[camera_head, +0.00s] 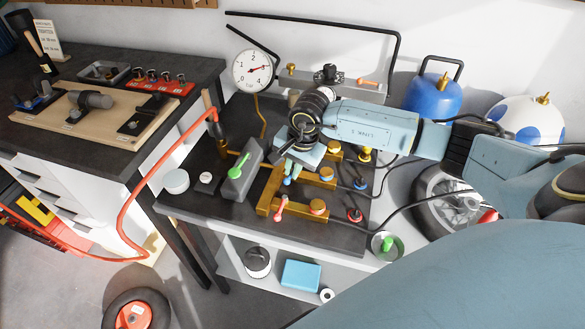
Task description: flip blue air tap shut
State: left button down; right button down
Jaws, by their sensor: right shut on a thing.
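The blue air tap (288,181) is a small blue lever on the brass manifold (265,200), at the middle of the bench. My right gripper (290,169) reaches in from the right and points down at it. Its fingers are shut on the blue tap's lever, and the wrist hides much of the lever and the valve under it. I cannot tell the lever's exact angle. My left gripper is not in view.
A red-handled tap (281,207) sits on the nearer manifold branch, close to the gripper. A grey block with a green lever (236,170) stands to the left. A pressure gauge (252,70) stands behind. An orange hose (150,180) hangs over the left edge.

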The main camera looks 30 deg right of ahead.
jog(key=shift+s+d+f+n+b, duration=0.1)
jog(key=shift+d+n+b, duration=0.1)
jog(key=shift+n+b, duration=0.65)
jog(key=shift+s+n+b, duration=0.1)
jog(key=shift+n+b, duration=0.25)
jog(key=c, duration=1.5)
grip_release()
jog(key=r, duration=0.4)
jog(key=s+d+r, duration=0.1)
jog(key=r, duration=0.4)
jog(key=s+r, duration=0.1)
jog(key=r, duration=0.3)
jog(key=shift+d+r, duration=0.2)
jog(key=shift+d, duration=0.2)
